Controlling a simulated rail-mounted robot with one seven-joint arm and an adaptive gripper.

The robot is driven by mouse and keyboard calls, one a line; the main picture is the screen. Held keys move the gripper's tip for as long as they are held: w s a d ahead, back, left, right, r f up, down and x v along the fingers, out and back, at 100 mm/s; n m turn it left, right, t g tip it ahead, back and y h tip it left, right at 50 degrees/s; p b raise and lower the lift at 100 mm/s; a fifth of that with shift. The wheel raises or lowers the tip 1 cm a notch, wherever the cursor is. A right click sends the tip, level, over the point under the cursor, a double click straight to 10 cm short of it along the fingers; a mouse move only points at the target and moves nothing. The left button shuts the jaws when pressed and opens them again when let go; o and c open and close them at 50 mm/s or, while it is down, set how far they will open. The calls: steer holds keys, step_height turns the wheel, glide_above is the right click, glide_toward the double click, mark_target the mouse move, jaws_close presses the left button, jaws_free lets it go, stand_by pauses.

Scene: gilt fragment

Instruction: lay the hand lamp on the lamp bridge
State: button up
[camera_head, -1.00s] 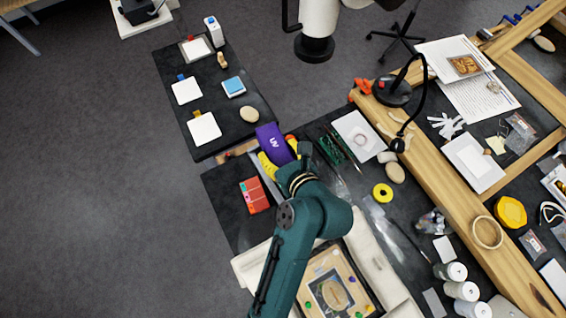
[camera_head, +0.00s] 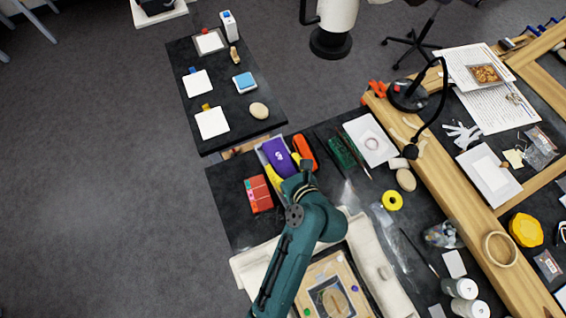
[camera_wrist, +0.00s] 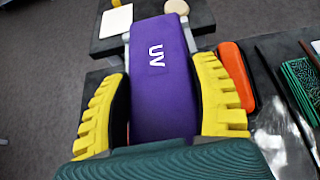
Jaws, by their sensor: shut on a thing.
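The hand lamp is a purple block marked "UV" (camera_head: 277,157); in the wrist view it (camera_wrist: 160,85) lies lengthwise between my fingers. My gripper (camera_wrist: 165,105), with yellow ribbed fingers, is shut on the lamp's sides. A pale grey holder (camera_head: 262,158) shows around the lamp's far end, with grey edges on both sides in the wrist view (camera_wrist: 188,36). I cannot tell if the lamp touches it, or if this holder is the lamp bridge. A wooden frame with a dark window (camera_head: 312,272) lies partly behind my arm.
A red box (camera_head: 257,194) is left of the lamp and an orange case (camera_head: 305,153) is close on its right. Pale padding (camera_head: 250,264) surrounds the wooden frame.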

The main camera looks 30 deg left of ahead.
steer(key=o, duration=1.2)
steer(key=shift+f, duration=0.1)
steer(key=shift+o, duration=0.2)
steer(key=shift+s+d+r, duration=0.15)
steer(key=shift+d+r, duration=0.1)
steer(key=shift+r, duration=0.05)
steer(key=p+v, duration=0.1)
steer(key=v, duration=1)
steer(key=w+d+r+n+t+h, duration=0.2)
steer(key=w+d+r+n+t, duration=0.15)
steer(key=r+n, duration=0.45)
steer(key=w+d+r+n+t+h, duration=0.3)
steer(key=w+r+n, duration=0.2)
steer(key=r, duration=0.5)
steer(key=s+d+r+n+t+h, duration=0.1)
steer(key=s+r+n+t+h, duration=0.1)
steer(key=r+n, duration=0.2)
steer(key=s+d+r+n+t+h, duration=0.1)
steer(key=s+d+r+n+t, duration=0.1)
steer(key=r, duration=0.9)
steer(key=s+d+r+n+t+h, duration=0.2)
steer(key=r+n+t, duration=0.2)
steer(key=r+n, duration=0.2)
step_height(320, 180, up, 2)
steer(key=shift+s+d+r+h, duration=0.1)
steer(key=shift+s+d+h, duration=0.15)
steer(key=shift+h, duration=0.05)
